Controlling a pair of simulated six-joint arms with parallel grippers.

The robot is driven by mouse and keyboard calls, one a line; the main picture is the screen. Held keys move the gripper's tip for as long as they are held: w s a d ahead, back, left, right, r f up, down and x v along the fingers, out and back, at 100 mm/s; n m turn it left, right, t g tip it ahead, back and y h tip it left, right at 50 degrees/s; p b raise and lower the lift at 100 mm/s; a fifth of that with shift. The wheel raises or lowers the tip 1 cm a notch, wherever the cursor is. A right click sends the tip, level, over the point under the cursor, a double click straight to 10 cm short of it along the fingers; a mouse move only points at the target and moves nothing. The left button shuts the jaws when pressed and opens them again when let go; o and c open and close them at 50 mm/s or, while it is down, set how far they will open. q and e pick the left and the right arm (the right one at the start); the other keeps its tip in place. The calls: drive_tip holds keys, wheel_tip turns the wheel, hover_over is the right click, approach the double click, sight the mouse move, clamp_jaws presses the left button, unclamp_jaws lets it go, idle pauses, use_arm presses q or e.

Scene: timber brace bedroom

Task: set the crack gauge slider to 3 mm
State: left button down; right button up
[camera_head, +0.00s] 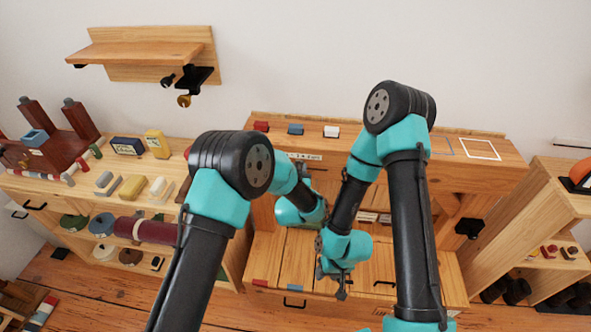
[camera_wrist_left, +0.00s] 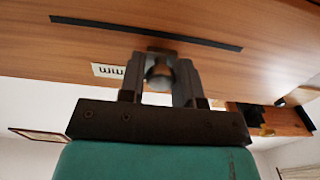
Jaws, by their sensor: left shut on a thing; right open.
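In the left wrist view, my left gripper (camera_wrist_left: 159,82) has its two dark fingers on either side of a small brass slider knob (camera_wrist_left: 160,70) and is shut on it. The knob sits just beside a long black slot (camera_wrist_left: 145,33) in a wooden face. A white label with "mm" (camera_wrist_left: 108,70) is next to the fingers; its numbers are hidden. In the head view, a scale label (camera_head: 304,156) shows on the bench's upper front, partly behind my left arm. The knob and left fingertips are hidden there. My right gripper (camera_head: 342,288) is open and empty, low over the bench.
A wall shelf (camera_head: 140,52) with a black clamp is upper left. Side shelving stands on both sides. My right forearm crosses in front of the bench.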

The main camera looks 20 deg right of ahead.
use_arm(q)
drive_tip(key=c, duration=0.9)
unclamp_jaws()
drive_tip(key=shift+a, duration=0.1)
